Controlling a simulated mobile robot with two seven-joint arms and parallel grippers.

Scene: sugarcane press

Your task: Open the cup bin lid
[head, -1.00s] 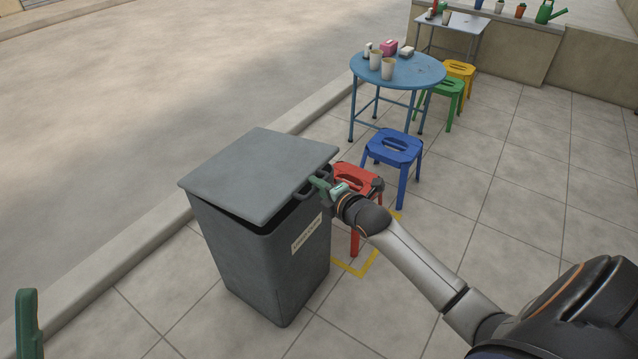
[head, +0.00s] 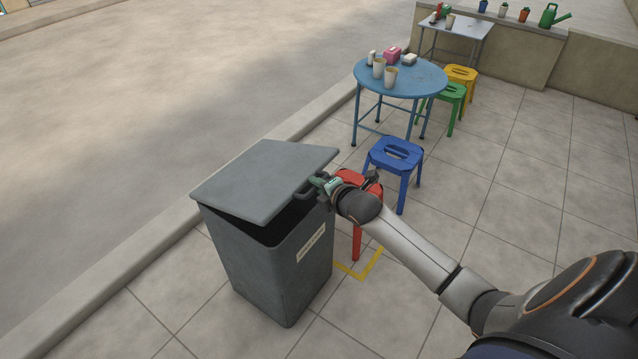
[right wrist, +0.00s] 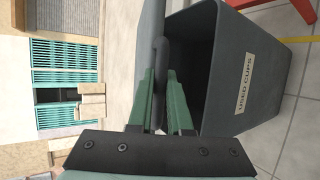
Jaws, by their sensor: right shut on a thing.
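The grey cup bin (head: 268,268) stands on the paving, with a label reading "USED CUPS" (right wrist: 244,82) in the right wrist view. Its flat grey lid (head: 262,180) is tilted partly open, with a dark gap above the rim on the side facing me. My right gripper (head: 320,184) is at the lid's right edge, shut on the lid handle (head: 304,191). In the right wrist view, the green fingers (right wrist: 160,85) lie on either side of the dark handle bar (right wrist: 161,55), and the bin's dark inside shows beside them. My left gripper is out of view.
A red stool (head: 357,232) stands close behind my right gripper, near a yellow floor mark (head: 362,268). A blue stool (head: 394,158) and a round blue table (head: 425,78) with cups stand farther back. A kerb (head: 130,268) runs along the left.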

